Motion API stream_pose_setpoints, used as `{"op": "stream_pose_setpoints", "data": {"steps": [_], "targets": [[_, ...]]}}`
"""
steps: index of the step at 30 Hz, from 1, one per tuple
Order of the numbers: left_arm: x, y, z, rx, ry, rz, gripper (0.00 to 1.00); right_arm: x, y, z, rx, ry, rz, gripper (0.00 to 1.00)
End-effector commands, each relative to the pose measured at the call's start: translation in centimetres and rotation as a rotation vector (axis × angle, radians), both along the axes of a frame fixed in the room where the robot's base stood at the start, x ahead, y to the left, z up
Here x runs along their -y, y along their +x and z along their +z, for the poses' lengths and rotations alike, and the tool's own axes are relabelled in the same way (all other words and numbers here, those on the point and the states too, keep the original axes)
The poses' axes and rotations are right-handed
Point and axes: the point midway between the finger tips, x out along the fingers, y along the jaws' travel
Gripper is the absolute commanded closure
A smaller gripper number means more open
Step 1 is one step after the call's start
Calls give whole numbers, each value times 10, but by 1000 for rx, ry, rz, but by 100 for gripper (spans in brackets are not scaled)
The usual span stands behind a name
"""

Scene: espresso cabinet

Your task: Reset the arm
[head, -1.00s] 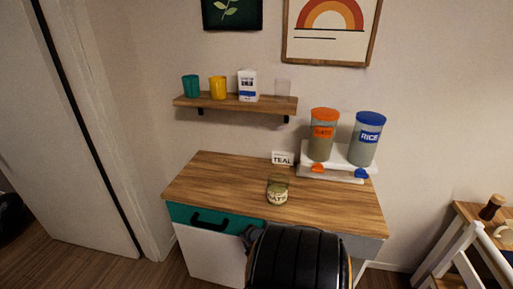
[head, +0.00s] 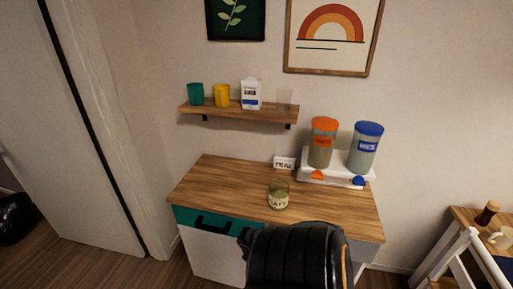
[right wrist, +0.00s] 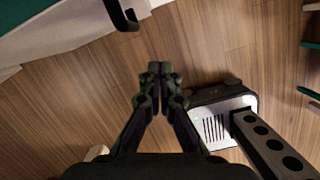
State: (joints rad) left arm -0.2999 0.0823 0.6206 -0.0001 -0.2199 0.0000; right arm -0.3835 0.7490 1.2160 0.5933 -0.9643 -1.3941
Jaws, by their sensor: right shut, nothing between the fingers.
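My right arm (head: 296,256) rises in front of the cabinet at the bottom middle of the head view and hides part of the cabinet front. In the right wrist view my right gripper (right wrist: 160,76) is shut and empty, over the wooden floor. The black handle (right wrist: 122,14) shows ahead of it at the top edge, apart from the fingers. My left gripper is in neither view. A glass jar (head: 278,195) with a label stands upright on the wooden counter (head: 225,185).
The teal drawer (head: 182,215) has a black handle (head: 214,224). Orange-lidded (head: 322,143) and blue-lidded RICE (head: 364,147) dispensers stand at the back right, beside a TEAL card (head: 284,163). A wall shelf (head: 240,113) holds cups and a carton. The counter's left half is clear.

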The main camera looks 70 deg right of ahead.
Motion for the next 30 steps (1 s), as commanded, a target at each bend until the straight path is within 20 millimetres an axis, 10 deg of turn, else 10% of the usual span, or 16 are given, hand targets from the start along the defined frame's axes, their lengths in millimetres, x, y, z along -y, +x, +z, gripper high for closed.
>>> {"op": "stream_pose_setpoints", "data": {"steps": [19,23,30], "targets": [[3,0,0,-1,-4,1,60,-6,-4,0,11,0,-33,100],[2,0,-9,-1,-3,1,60,-30,-30,-58,96,-13,-284,100],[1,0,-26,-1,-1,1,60,-167,-98,-185,287,40,-902,100]]}}
